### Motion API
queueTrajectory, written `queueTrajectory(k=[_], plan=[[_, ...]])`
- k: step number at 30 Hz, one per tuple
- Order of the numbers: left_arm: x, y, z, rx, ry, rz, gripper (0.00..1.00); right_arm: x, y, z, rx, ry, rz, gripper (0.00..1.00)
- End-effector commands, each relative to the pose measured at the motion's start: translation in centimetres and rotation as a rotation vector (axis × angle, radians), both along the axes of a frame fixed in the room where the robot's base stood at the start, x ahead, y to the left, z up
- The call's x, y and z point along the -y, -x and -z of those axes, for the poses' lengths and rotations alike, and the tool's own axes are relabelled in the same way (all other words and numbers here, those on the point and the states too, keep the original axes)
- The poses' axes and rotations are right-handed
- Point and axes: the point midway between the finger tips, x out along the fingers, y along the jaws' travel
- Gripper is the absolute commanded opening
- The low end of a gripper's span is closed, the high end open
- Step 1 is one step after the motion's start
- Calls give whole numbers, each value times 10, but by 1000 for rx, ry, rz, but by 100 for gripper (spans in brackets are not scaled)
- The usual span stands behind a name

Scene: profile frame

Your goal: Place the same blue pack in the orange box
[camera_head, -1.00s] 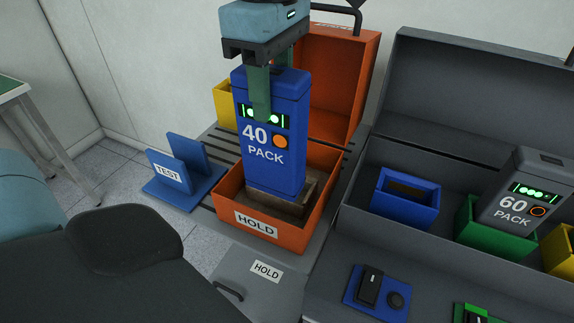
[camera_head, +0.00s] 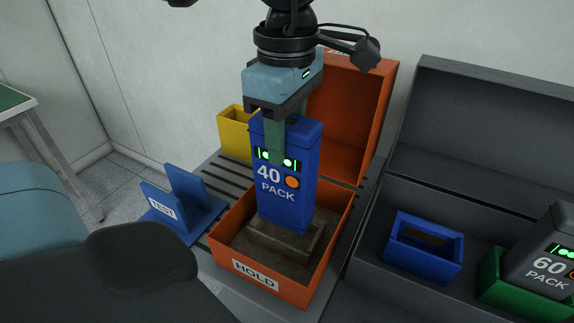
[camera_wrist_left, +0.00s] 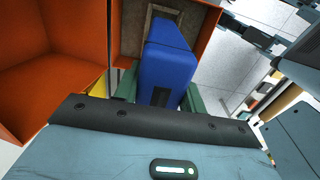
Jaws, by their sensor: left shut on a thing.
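The blue pack (camera_head: 285,205), marked 40 PACK, stands upright inside the orange box (camera_head: 262,292) labelled HOLD. Its lower end is at the brown raised frame (camera_head: 300,243) on the box floor; I cannot tell whether it is fully seated. My left gripper (camera_head: 276,150) is shut on the upper part of the pack from above, with green fingers on its sides. The left wrist view also shows the blue pack (camera_wrist_left: 166,65) between the green fingers (camera_wrist_left: 158,98). My right gripper is not in view.
The orange lid (camera_head: 350,120) stands open behind the box. A blue TEST stand (camera_head: 185,205) is to the left and a yellow bin (camera_head: 235,135) behind. At right, a grey case holds an empty blue holder (camera_head: 423,250) and a grey 60 PACK (camera_head: 545,262) in a green holder (camera_head: 505,290).

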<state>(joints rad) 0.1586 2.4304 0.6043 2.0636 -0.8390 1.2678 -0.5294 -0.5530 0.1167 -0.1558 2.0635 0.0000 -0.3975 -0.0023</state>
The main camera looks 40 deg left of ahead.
Motion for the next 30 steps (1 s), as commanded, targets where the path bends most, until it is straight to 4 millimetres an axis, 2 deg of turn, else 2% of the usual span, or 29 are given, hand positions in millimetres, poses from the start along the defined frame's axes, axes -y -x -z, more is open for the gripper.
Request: queueTrajectory(k=[8,18,30], plan=[[0,0,9,2,1,0,0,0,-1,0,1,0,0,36],[0,0,52,0,0,2,0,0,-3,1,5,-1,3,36],[0,0,57,3,1,1,0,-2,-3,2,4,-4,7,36]])
